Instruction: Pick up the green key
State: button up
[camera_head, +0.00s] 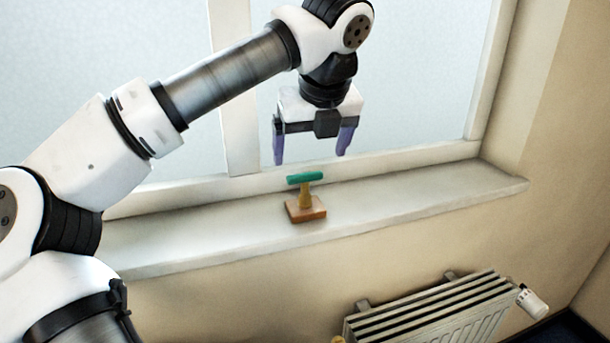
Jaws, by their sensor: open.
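The green key (305,178) is a short T-shaped piece with a green crossbar on top. It stands upright on a yellowish stem (305,197) above an orange-brown block (306,211) on the windowsill. My gripper (311,158) points down above the key, with its two purple fingers spread apart. The fingertips are a little higher in the picture than the green bar, one to each side. Nothing is between the fingers. In this single view I cannot tell the exact depth between the gripper and the key.
The pale windowsill (420,195) is bare on both sides of the block. The window frame (400,163) rises behind it. A radiator (430,315) with a white valve knob (532,302) is below the sill at the lower right. A wall closes off the right side.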

aim_at(307, 176)
jog(key=p+x, duration=0.1)
jog(key=x, duration=0.4)
jog(key=shift+w+f, duration=0.1)
jog(key=shift+f, duration=0.2)
jog(key=p+x, duration=0.3)
jog(key=x, duration=0.1)
jog(key=shift+w, duration=0.2)
jog(key=shift+w+f, duration=0.2)
jog(key=shift+f, duration=0.3)
jog(key=c, duration=1)
jog(key=shift+r, duration=0.15)
